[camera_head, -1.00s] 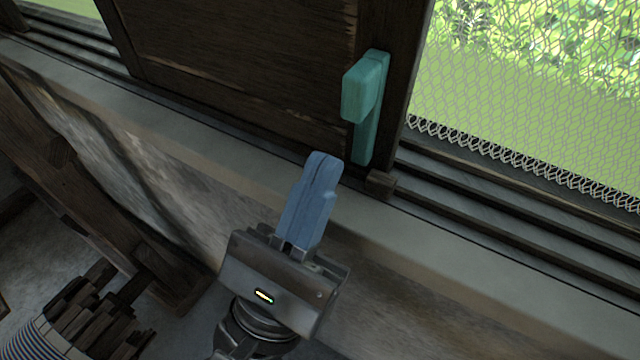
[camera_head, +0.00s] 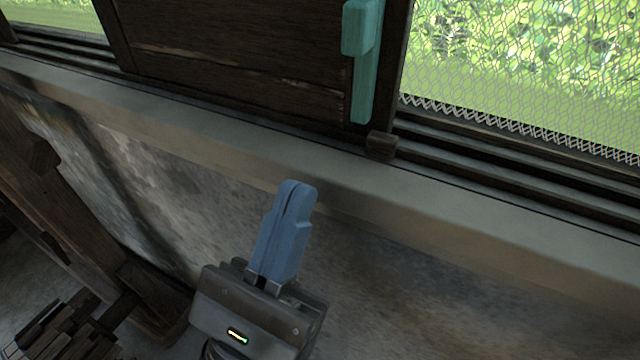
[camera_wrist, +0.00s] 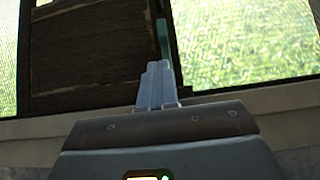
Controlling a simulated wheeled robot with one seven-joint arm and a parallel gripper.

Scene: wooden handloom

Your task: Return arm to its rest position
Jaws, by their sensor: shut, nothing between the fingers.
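My gripper (camera_head: 298,188) has blue fingers pressed together, shut and empty. In the wrist view the fingers (camera_wrist: 157,66) point toward the window. A teal handle (camera_head: 366,60) is on the right edge of the dark wooden shutter panel (camera_head: 230,60), above and to the right of my gripper. The handle also shows in the wrist view (camera_wrist: 163,38), just beyond the fingertips and partly hidden by them.
Wire mesh (camera_head: 520,80) covers the opening on the right. A wooden frame (camera_head: 60,200) of the loom and a bundle of wooden pieces (camera_head: 65,335) stand at the lower left. The wall at lower right is clear.

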